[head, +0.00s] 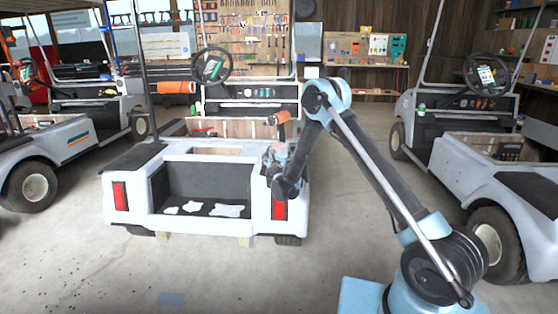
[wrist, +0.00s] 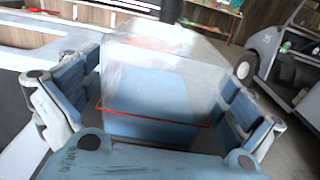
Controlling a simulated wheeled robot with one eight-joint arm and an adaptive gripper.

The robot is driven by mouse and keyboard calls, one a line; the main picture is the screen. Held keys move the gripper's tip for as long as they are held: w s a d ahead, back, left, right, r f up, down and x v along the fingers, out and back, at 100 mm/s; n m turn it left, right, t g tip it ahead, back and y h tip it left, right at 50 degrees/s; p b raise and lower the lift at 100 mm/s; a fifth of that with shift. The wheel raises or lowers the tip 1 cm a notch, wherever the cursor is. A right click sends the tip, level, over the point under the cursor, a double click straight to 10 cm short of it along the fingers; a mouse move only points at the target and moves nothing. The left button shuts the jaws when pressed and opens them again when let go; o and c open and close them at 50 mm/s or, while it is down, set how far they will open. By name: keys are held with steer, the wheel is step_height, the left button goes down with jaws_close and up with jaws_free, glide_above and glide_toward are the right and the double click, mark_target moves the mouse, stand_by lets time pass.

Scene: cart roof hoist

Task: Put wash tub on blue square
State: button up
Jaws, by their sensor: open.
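I cannot clearly pick out a wash tub in either view.
The white cart (head: 182,226) stands in the middle, with white patches (head: 228,211) in its open rear bay. Other carts stand at left (head: 62,152) and right (head: 470,150). A tool pegboard (head: 250,40) is behind. The floor in front is mostly clear.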

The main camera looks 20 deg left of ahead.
mark_target(280, 149)
steer(key=x, duration=0.3)
steer(key=shift+w, duration=0.3)
steer(key=shift+c, duration=0.2)
steer(key=c, duration=1.4)
